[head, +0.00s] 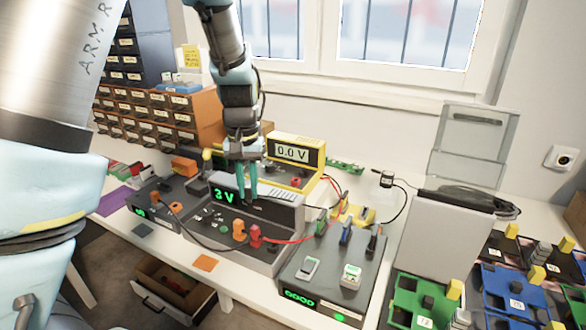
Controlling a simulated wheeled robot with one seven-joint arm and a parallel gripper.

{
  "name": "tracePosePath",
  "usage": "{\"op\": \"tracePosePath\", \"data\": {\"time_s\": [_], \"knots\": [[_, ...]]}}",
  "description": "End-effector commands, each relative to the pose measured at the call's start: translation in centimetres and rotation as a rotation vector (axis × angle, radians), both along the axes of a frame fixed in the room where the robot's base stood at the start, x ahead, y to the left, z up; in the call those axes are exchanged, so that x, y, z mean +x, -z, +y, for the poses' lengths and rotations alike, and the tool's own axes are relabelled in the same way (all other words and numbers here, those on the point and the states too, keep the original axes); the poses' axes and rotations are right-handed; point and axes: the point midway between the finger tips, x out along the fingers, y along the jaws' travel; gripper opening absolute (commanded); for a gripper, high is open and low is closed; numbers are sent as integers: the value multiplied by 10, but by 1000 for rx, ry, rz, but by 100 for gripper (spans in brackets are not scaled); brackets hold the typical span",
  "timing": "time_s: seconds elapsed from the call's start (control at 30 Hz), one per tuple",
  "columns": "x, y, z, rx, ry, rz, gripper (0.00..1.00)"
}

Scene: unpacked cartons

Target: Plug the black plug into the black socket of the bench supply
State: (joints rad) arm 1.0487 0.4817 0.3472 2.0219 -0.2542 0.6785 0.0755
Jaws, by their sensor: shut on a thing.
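I cannot make out the black socket, or whether the plug touches the panel.
A yellow meter (293,153) reading 0.0 V stands behind the supply. A dark cable (203,243) loops along its front left, and a red lead (290,240) runs right. A grey box (332,268) with connectors stands at right, and a dark unit (160,203) at left.

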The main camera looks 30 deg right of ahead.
Motion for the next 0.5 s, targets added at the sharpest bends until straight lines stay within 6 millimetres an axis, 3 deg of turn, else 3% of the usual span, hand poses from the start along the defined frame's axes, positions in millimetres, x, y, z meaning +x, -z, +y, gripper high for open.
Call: {"op": "tracePosePath", "data": {"time_s": [0.03, 0.2, 0.5], "knots": [[9, 9, 25, 3, -49, 3, 0], [34, 36, 96, 4, -187, 4, 0], [75, 79, 208, 2, -400, 3, 0]]}}
